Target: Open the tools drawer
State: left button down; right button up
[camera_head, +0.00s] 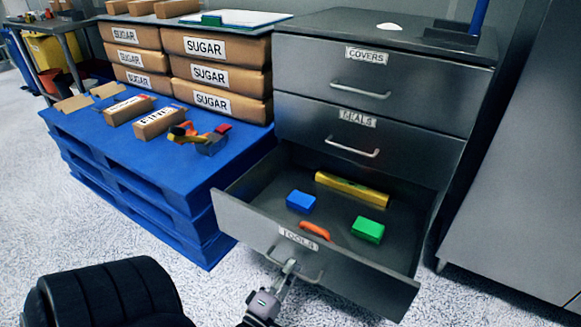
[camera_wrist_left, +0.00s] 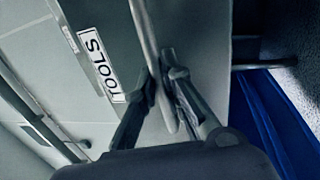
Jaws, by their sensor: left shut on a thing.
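The tools drawer (camera_head: 345,272) is the lowest of three drawers in a grey cabinet (camera_head: 390,60). It stands pulled well out, with its TOOLS label (camera_head: 298,238) on the front. Inside lie a yellow bar (camera_head: 352,189), a blue block (camera_head: 300,201), a green block (camera_head: 368,230) and an orange handle-like piece (camera_head: 315,230). My left gripper (camera_head: 286,270) is shut on the drawer's bar handle (camera_head: 313,276). In the left wrist view the fingers (camera_wrist_left: 160,88) lie on either side of the handle (camera_wrist_left: 150,40), beside the label (camera_wrist_left: 98,62). My right gripper is not in view.
The COVERS drawer (camera_head: 380,85) and the SEALS drawer (camera_head: 360,139) above are shut. A blue pallet stack (camera_head: 150,175) with SUGAR bags (camera_head: 222,75) stands left of the cabinet, close to the open drawer. A tall grey cabinet (camera_head: 530,170) stands at right. Speckled floor is clear in front.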

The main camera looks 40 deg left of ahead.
pick_arm(q)
jog(key=c, duration=1.7)
grip_release()
jog(key=v, duration=1.2)
